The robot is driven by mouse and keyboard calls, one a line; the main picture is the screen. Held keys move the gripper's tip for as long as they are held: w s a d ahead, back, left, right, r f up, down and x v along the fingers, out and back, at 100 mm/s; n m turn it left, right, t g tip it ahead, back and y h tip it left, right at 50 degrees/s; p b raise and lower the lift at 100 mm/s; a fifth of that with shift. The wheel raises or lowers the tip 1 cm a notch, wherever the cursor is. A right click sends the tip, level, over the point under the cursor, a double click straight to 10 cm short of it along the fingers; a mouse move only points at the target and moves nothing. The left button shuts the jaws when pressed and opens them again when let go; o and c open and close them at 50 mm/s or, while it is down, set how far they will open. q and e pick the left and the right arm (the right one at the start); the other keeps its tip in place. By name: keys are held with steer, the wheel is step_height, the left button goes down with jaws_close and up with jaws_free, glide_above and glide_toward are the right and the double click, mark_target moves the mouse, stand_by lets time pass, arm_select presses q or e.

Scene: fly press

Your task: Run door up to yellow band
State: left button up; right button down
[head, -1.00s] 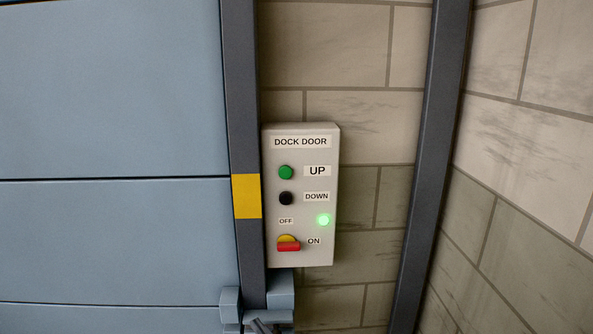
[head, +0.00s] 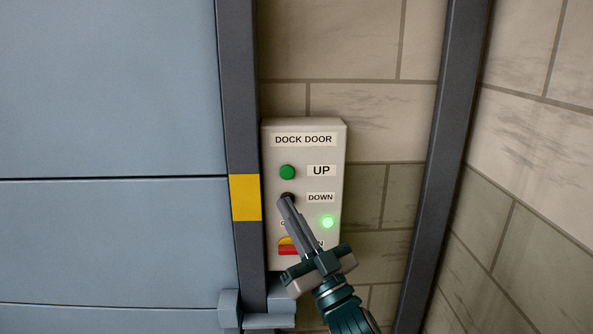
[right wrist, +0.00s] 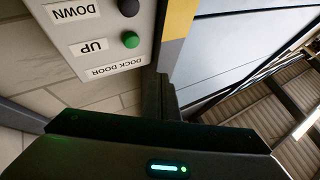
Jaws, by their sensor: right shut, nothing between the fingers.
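The pale blue door (head: 110,90) fills the left side of the head view; its lower edge is out of view. The yellow band (head: 245,197) is on the dark door post. The dock door panel (head: 336,185) has a green UP button (head: 287,172), a black DOWN button (head: 288,196) and a lit green lamp (head: 328,222). My right gripper (head: 283,201) is shut and empty, its tips overlapping the DOWN button in the head view; contact is unclear. It partly hides the red and yellow switch (head: 287,248). The right wrist view also shows the UP button (right wrist: 131,40). My left gripper is out of view.
A dark upright (head: 447,160) stands to the right of the panel, before a block wall (head: 540,120). A blue-grey bracket (head: 230,308) sits at the foot of the visible post. The space right of the panel is clear.

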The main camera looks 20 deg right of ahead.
mark_target(287, 172)
steer(key=shift+s+d+r+y, duration=0.15)
steer(key=shift+s+r+y, duration=0.25)
steer(key=shift+r, duration=0.45)
steer(key=shift+w, duration=0.1)
steer(key=w+d+b, duration=0.2)
steer(key=w, duration=0.6)
steer(key=shift+d, duration=0.25)
